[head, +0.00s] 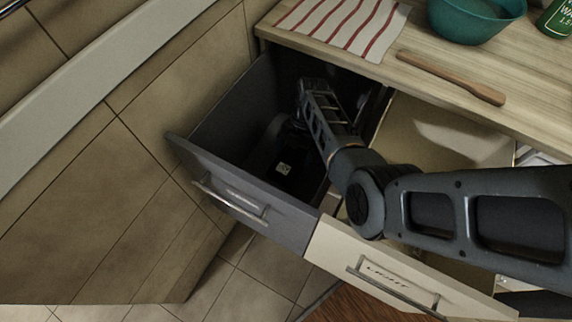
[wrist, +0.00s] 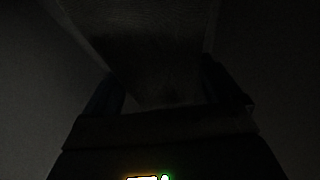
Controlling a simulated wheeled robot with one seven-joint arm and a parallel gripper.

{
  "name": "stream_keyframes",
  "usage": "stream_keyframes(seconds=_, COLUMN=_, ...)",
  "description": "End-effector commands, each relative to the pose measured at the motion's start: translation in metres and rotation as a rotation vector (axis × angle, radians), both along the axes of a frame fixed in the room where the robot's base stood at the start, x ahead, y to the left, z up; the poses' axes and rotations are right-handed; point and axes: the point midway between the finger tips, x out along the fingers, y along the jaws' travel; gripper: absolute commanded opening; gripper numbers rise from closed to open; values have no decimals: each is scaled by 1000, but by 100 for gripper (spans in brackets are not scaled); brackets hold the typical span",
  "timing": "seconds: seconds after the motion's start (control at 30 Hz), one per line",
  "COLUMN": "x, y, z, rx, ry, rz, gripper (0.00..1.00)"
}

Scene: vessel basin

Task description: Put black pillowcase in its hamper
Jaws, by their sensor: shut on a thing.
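The dark grey hamper (head: 288,224) is a pulled-out drawer at the centre left of the head view, with a bar handle and a label too small to read. My arm reaches down into it, and my gripper is lost in the shadow there. In the very dark wrist view my gripper (wrist: 165,95) is shut on a dark cloth, the black pillowcase (wrist: 155,50), which spreads between and beyond the fingers. The pillowcase cannot be made out in the head view. Whether it touches the hamper's floor cannot be told.
A cream hamper drawer (head: 335,247) marked LIGHT stands open to the right, under my arm. On the wooden counter (head: 440,50) lie a red-striped cloth (head: 345,22) and a wooden spatula (head: 450,78), with a teal bowl (head: 468,22) and a green bottle (head: 556,18). A tiled wall is left.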

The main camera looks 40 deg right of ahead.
Motion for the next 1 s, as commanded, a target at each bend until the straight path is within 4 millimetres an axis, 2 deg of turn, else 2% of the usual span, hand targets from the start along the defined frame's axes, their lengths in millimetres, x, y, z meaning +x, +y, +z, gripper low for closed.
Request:
stream_keyframes(seconds=0.1, x=2, y=8, z=-7, rx=2, ry=-2, rz=28, gripper=46)
stream_keyframes(seconds=0.43, x=31, y=39, z=-30, rx=4, ry=-2, rz=29, gripper=46)
stream_keyframes(seconds=0.7, x=59, y=68, z=-64, rx=1, ry=-5, rz=29, gripper=46)
stream_keyframes(seconds=1.0, x=77, y=87, z=-75, rx=0, ry=-3, rz=27, gripper=46)
